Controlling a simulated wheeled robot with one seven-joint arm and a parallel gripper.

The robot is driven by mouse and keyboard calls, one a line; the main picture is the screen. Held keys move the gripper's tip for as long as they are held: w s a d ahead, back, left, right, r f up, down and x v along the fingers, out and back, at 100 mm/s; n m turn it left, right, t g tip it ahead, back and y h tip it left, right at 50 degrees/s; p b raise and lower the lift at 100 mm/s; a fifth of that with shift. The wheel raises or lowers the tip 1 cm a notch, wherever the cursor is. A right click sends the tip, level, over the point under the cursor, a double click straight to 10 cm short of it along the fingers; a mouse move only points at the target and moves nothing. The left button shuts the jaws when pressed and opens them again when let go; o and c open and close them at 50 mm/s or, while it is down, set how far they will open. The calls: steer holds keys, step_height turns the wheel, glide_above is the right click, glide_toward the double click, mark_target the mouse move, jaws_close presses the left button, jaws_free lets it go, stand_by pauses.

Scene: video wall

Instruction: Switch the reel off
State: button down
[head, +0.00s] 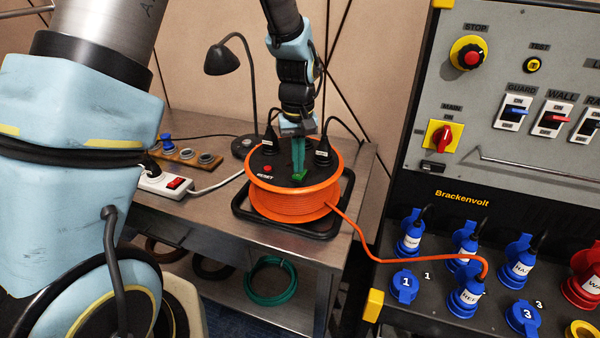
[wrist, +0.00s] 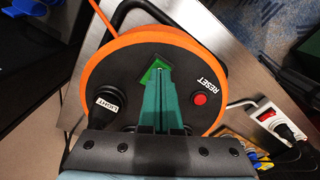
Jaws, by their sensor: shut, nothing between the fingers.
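The orange cable reel (head: 300,200) stands on the metal table in a black frame. Its dark top face carries two black plugs, a red RESET button (head: 268,169) and a green rocker switch (head: 300,176). The wrist view shows the reel (wrist: 100,65), the RESET button (wrist: 199,99) and part of the green switch (wrist: 147,78). My gripper (head: 298,172) is shut and empty, pointing down at the switch. In the wrist view the teal fingertips (wrist: 159,72) overlap the switch and hide part of it. I cannot tell whether they touch it.
A white power strip (head: 165,184) and a desk lamp (head: 228,62) are on the table. The panel cabinet (head: 440,185) stands at right, linked by the orange cable.

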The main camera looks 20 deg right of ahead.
mark_target(298, 175)
steer(key=shift+f+b, duration=0.35)
steer(key=shift+f, duration=0.3)
stand_by(0.4)
steer(key=shift+r+p, duration=2.8)
steer(key=shift+r, duration=0.75)
steer(key=w+a+r, duration=0.1)
steer(key=a+r, duration=0.1)
steer(key=a, duration=0.6)
steer(key=w+a+r, duration=0.1)
steer(key=a+r, duration=0.1)
steer(key=a, duration=0.6)
steer(key=s+a, duration=0.3)
steer(key=a, duration=0.4)
steer(key=s+a+r+n+t+b, duration=0.1)
steer(key=s+a, duration=0.2)
steer(key=a, duration=0.4)
steer(key=shift+t, duration=0.3)
